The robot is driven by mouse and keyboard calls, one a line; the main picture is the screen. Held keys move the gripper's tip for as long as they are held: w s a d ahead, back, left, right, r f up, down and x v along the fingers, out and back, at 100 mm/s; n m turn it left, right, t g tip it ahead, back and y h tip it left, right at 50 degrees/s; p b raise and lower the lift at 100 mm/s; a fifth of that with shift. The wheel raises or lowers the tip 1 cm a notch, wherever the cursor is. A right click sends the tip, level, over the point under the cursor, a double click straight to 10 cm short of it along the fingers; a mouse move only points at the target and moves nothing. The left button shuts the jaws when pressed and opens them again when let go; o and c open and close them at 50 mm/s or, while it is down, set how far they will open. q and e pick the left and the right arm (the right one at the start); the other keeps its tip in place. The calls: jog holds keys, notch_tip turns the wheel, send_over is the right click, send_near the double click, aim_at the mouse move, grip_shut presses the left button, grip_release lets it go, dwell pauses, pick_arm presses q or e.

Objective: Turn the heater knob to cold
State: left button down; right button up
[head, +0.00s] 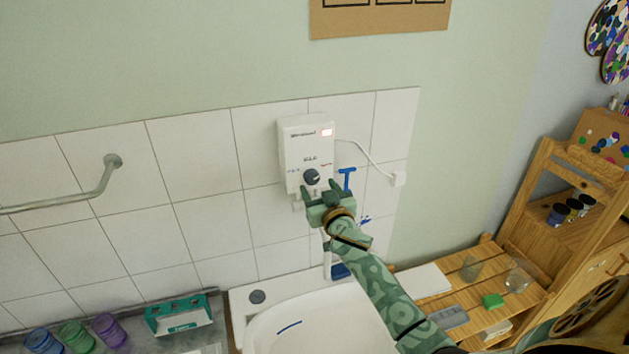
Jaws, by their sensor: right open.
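The white heater (306,138) hangs on the tiled wall at the middle of the head view, with a small lit red display at its upper right. Its dark round knob (311,177) sits on the lower front, with small blue marks on its left and red marks on its right. My right gripper (319,188) is open just below the knob, its fingers pointing up at the heater's lower edge, one on each side of the knob. I cannot tell whether the fingers touch it. My left gripper is not in view.
A white sink (318,325) lies below the heater. A grab rail (97,190) is on the wall at left. A green box (178,314) and coloured jars (76,336) stand at lower left. A wooden shelf (528,290) is at right.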

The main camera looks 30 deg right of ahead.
aim_at(313, 179)
jog(key=x, duration=0.4)
jog(key=c, duration=1)
